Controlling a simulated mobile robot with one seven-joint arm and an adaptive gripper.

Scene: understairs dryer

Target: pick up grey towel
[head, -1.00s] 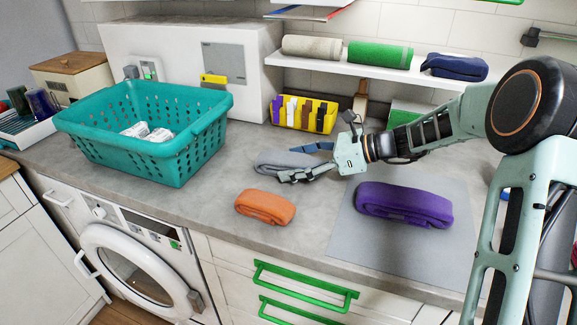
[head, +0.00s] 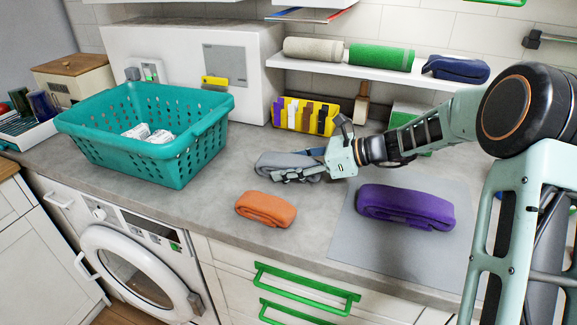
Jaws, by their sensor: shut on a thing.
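The grey towel (head: 278,162) is a rolled, flattened bundle lying on the worktop in the middle of the head view. My gripper (head: 292,165) reaches in from the right with its fingers around the towel's right part. One finger lies along the near side and the other along the far side. The gripper is shut on the towel, which appears to rest on the worktop. The fingers and palm hide the towel's right end.
An orange towel (head: 265,209) lies just in front. A purple towel (head: 405,207) lies on a grey mat (head: 375,250) to the right. A teal basket (head: 150,150) stands left, a yellow box (head: 305,116) behind. A shelf (head: 345,69) with rolled towels overhangs the back.

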